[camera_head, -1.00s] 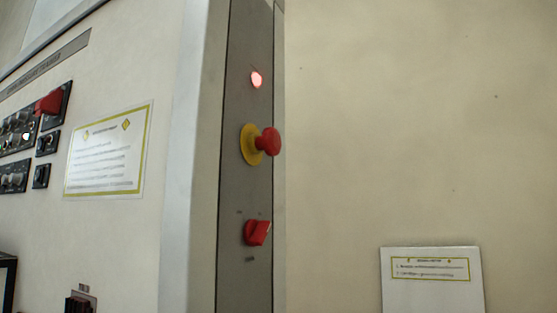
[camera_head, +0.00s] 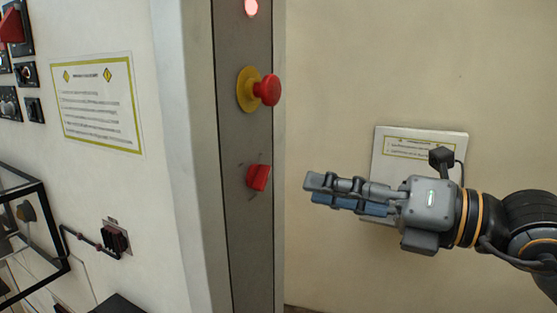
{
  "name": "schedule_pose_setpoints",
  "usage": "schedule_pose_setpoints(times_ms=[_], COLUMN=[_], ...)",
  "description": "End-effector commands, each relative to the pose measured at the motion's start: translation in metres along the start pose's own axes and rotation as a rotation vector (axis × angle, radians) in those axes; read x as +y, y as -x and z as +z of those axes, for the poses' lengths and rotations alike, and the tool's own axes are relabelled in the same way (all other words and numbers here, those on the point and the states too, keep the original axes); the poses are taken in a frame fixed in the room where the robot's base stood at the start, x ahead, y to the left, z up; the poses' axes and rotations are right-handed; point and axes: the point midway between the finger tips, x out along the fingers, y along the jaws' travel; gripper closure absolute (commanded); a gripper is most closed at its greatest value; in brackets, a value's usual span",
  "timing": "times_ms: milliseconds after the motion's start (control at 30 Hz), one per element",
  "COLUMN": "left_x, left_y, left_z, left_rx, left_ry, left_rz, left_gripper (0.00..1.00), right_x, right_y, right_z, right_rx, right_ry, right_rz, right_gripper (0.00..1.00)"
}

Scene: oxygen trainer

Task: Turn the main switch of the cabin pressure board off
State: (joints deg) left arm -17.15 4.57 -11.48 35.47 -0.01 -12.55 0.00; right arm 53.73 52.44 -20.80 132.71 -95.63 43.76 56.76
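The red rotary main switch (camera_head: 259,177) sits on the narrow grey strip of the panel, below the red mushroom button (camera_head: 267,90) with its yellow collar. Its exact setting is too small to read. A lit red lamp (camera_head: 251,7) shows at the top of the strip. My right gripper (camera_head: 314,190) comes in from the right, its fingers pointing left toward the switch, apart from it. Its two fingers overlap in this view, so their gap cannot be judged; nothing shows between them. My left gripper is not in view.
A white notice plate (camera_head: 405,137) on the right wall is partly behind my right gripper. A yellow-bordered sign (camera_head: 98,104) and dark instruments (camera_head: 25,73) are on the left panel. A black-framed box (camera_head: 43,184) and small black connector (camera_head: 117,240) are lower left.

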Motion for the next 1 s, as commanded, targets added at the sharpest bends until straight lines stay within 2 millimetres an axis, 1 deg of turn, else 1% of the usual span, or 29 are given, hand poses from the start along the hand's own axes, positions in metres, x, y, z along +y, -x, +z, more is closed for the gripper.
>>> schedule_pose_setpoints(times_ms=[33, 200, 300, 400, 500, 767, 800, 867, 900, 933, 967, 1000], left_x=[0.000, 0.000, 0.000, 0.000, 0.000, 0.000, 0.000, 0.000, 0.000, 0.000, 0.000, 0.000], left_y=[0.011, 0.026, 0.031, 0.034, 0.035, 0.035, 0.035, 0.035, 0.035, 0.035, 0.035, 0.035], left_z=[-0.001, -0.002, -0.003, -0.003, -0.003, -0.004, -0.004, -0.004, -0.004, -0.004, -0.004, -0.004], left_rx=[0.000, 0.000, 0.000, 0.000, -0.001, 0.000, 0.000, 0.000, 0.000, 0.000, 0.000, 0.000], left_ry=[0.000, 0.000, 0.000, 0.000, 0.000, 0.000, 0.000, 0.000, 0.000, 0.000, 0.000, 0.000], left_rz=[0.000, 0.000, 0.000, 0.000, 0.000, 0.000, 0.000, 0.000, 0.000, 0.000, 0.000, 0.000], left_gripper=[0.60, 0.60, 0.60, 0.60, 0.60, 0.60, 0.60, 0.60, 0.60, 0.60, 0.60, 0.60], right_x=[0.006, 0.004, 0.003, 0.002, 0.001, 0.000, 0.000, 0.000, 0.000, 0.000, 0.000, 0.000], right_y=[-0.012, -0.045, -0.059, -0.068, -0.073, -0.074, -0.074, -0.074, -0.074, -0.074, -0.074, -0.074], right_z=[0.004, 0.003, 0.003, 0.002, 0.001, 0.000, 0.000, 0.000, 0.000, 0.000, 0.000, 0.000], right_rx=[0.002, 0.002, 0.000, 0.000, -0.001, -0.001, -0.001, -0.001, -0.001, -0.001, -0.001, -0.001], right_ry=[-0.002, -0.003, -0.003, -0.001, -0.001, 0.000, 0.000, 0.000, 0.000, 0.000, 0.000, 0.000], right_rz=[0.006, 0.005, 0.004, 0.003, 0.001, 0.001, 0.001, 0.001, 0.001, 0.001, 0.001, 0.001], right_gripper=[0.68, 0.68, 0.68, 0.68, 0.68, 0.68, 0.70, 0.83, 0.91, 0.97, 1.00, 1.00])
